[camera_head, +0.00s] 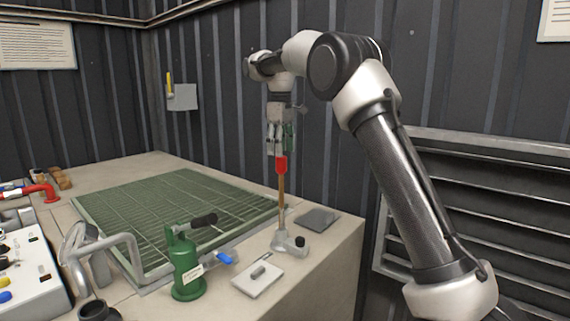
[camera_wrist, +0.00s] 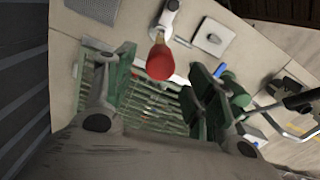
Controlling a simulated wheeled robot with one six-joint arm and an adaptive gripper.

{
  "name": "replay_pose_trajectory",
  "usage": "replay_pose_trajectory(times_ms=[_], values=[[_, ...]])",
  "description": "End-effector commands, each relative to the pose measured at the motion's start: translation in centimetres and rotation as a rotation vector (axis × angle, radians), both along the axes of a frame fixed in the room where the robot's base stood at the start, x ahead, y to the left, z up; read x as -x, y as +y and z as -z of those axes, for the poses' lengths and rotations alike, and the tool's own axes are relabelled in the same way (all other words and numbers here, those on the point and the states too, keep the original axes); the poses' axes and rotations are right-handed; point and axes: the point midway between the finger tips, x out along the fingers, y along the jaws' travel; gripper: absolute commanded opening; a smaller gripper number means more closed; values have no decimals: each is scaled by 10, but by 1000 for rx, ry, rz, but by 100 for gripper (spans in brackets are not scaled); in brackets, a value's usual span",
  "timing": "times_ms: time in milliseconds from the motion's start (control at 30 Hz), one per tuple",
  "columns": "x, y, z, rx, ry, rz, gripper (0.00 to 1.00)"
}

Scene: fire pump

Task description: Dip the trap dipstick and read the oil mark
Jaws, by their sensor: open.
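The dipstick has a red handle (camera_head: 281,164) and a brown rod (camera_head: 281,192). It stands upright with its lower end at the small pale metal trap (camera_head: 284,240) near the bench's front right. My gripper (camera_head: 281,152) points down at the top of the red handle with its fingers apart. In the wrist view the red handle (camera_wrist: 160,63) shows between the green-padded fingertips (camera_wrist: 162,66), with a visible gap on each side. The trap's pale body (camera_wrist: 170,17) shows beyond it. Whether the rod reaches inside the trap, and any oil mark, I cannot tell.
A black knob (camera_head: 300,241) sits beside the trap. A grey square pad (camera_head: 318,219) lies behind it, and a white plate (camera_head: 258,279) in front. A green can (camera_head: 186,262) stands to the left. A green grating (camera_head: 165,215) covers the bench's middle. A louvred panel (camera_head: 465,215) is at right.

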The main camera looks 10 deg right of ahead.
Motion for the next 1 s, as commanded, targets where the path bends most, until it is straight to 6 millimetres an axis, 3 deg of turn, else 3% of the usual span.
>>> replay_pose_trajectory(times_ms=[300,667,1000], values=[[0,-1,49,0,1,2,55],[0,-1,58,-1,-1,2,55],[0,-1,58,0,-1,2,0]])
